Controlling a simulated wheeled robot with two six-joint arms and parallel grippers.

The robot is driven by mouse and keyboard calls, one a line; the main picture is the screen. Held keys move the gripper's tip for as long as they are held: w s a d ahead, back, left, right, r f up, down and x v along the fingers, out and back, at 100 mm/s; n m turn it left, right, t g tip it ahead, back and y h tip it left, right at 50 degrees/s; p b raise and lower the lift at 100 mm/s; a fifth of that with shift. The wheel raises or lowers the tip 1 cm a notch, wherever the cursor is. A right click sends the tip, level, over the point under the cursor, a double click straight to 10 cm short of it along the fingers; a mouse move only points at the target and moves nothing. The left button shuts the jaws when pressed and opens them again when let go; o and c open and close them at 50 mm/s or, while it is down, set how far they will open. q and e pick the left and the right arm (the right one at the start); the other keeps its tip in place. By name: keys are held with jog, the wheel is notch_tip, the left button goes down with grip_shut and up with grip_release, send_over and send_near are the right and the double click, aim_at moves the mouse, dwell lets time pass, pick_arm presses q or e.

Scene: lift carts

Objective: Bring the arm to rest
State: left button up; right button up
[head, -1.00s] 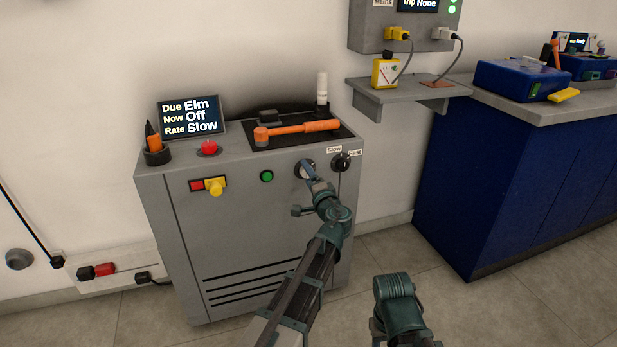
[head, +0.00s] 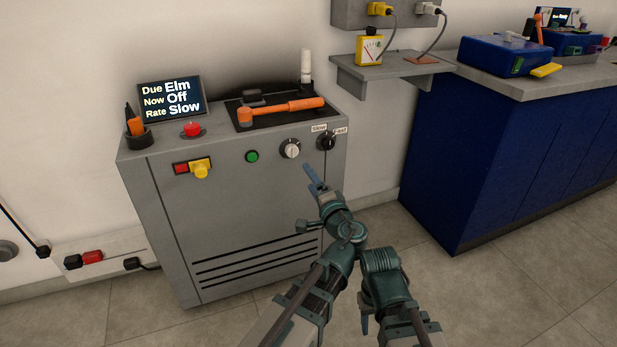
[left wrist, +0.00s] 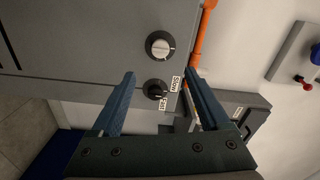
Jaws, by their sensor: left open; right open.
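My left gripper (head: 313,178) is in front of the grey cabinet (head: 230,215), below the two knobs and apart from them. In the left wrist view its two blue fingers (left wrist: 160,95) are spread with nothing between them but the cabinet face behind. The silver knob (head: 290,149) and the black knob (head: 327,141) marked Slow and Fast are uncovered; both also show in the left wrist view, silver (left wrist: 160,45) and black (left wrist: 155,90). My right arm is folded low beside the left arm, with its gripper (head: 364,315) partly hidden, pointing down.
The cabinet carries a screen (head: 172,99) reading Due Elm, Now Off, Rate Slow, a red button (head: 193,129), a green button (head: 252,156), a yellow switch (head: 201,168) and an orange hammer (head: 282,110). A wall shelf (head: 392,70) and blue counter (head: 480,150) stand right. Floor between is clear.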

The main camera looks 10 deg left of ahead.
pick_arm(q)
jog(key=s+a+f+n+g, duration=0.4)
jog(key=a+f+g, duration=0.2)
jog(key=a+f, duration=0.15)
jog(key=s+f+n+g+h, duration=0.4)
jog(key=s+f+g+h, duration=0.15)
jog(key=s+f, duration=0.5)
jog(key=s+d+m+g+h+p, duration=0.2)
jog(key=s+d, duration=0.3)
jog(key=d, duration=0.3)
jog(key=s+d+m+g+h+p, duration=0.1)
jog(key=s+d+g+p, duration=0.2)
jog(key=d, duration=0.5)
notch_tip(320, 180, up, 38)
jog(key=s+t+p, duration=0.1)
jog(key=p, duration=3.6)
jog(key=shift+s, duration=0.2)
jog(key=shift+r, duration=0.1)
